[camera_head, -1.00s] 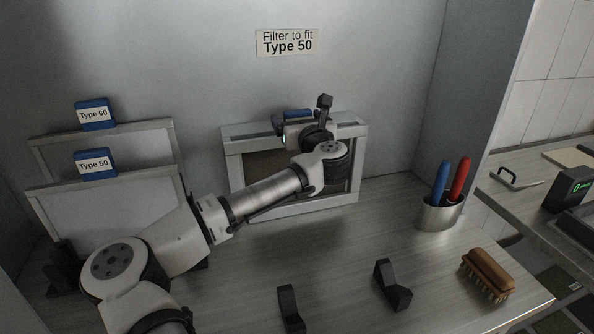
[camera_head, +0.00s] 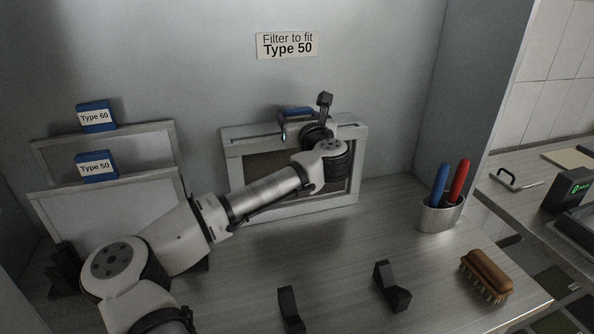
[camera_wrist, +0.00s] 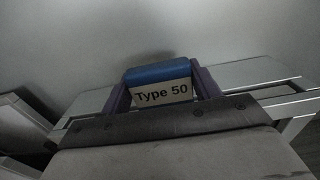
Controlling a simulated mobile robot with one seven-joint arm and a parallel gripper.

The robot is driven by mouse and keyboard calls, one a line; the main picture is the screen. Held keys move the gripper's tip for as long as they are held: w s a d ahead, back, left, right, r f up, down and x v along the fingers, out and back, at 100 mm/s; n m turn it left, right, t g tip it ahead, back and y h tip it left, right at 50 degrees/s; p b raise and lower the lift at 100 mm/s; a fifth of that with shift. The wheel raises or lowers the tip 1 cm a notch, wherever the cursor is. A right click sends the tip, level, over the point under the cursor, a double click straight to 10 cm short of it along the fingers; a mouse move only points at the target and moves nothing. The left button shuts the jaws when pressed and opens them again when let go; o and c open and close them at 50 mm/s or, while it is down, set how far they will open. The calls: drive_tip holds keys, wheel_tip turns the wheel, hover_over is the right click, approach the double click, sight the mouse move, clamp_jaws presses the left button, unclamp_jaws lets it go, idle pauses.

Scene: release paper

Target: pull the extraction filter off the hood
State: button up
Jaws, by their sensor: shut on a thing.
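The framed filter (camera_head: 232,174) stands against the back wall, pale-edged with a darker inner panel. A blue-topped handle block (camera_wrist: 158,72) at its top edge reads "Type 50" in the wrist view. My gripper (camera_wrist: 161,84) is shut on this block, one purple finger at each side of it. In the head view my gripper (camera_head: 299,122) is at the frame's top edge, and my wrist hides part of the panel. Whether the frame is seated or loose cannot be told. A wall sign (camera_head: 288,45) reads "Filter to fit Type 50".
At left stand two pale panels with blue tabs, "Type 60" (camera_head: 96,117) behind and "Type 50" (camera_head: 95,166) in front. Two black brackets (camera_head: 290,309) (camera_head: 391,287) stand on the front worktop. A pen cup (camera_head: 440,216) and a brush (camera_head: 487,275) are at right.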

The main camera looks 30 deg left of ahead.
drive_tip(key=shift+r+p, duration=1.95)
drive_tip(key=shift+r, duration=1.15)
wheel_tip(320, 180, up, 7)
drive_tip(key=p, duration=0.4)
wheel_tip(320, 180, up, 7)
idle(0.8)
drive_tip(key=shift+p, duration=0.3)
